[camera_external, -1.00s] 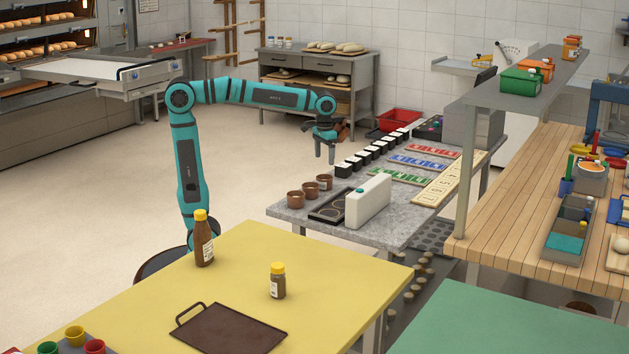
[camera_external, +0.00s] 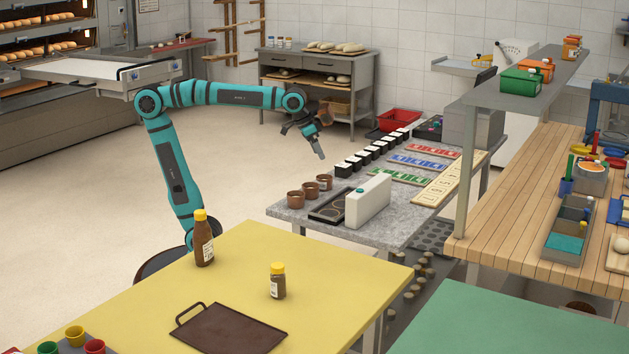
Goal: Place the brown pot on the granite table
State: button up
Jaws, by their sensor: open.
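Three small brown pots stand upright in a row on the left edge of the granite table (camera_external: 388,236): a front pot (camera_external: 295,199), a middle pot (camera_external: 310,190) and a back pot (camera_external: 325,182). My gripper (camera_external: 319,152) is in the air behind and above the pots, near the table's left edge, tilted down to the right. It is open, and it touches none of these three pots. A dark brown shape shows beside my wrist; I cannot tell what it is.
A dark tray (camera_external: 330,205) and a white block (camera_external: 368,201) stand right of the pots. A row of black-and-white cups (camera_external: 372,152) lines the table's far-left edge. The yellow table (camera_external: 330,265) in front carries a tall brown bottle (camera_external: 204,240), a small bottle (camera_external: 277,281) and a brown tray (camera_external: 228,330).

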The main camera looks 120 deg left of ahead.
jog(key=s+d+r+m+t, duration=0.3)
jog(key=d+t, duration=0.1)
jog(key=d, duration=0.3)
jog(key=s+d+r+m+t+h, duration=0.1)
jog(key=s+d+r+m+t, duration=0.2)
jog(key=d, duration=0.5)
jog(key=s+d+r+m+t+h, duration=0.1)
jog(key=s+d+r+m+t, duration=0.2)
jog(key=d+t, duration=0.3)
jog(key=shift+d+r, duration=0.4)
jog(key=shift+d, duration=0.75)
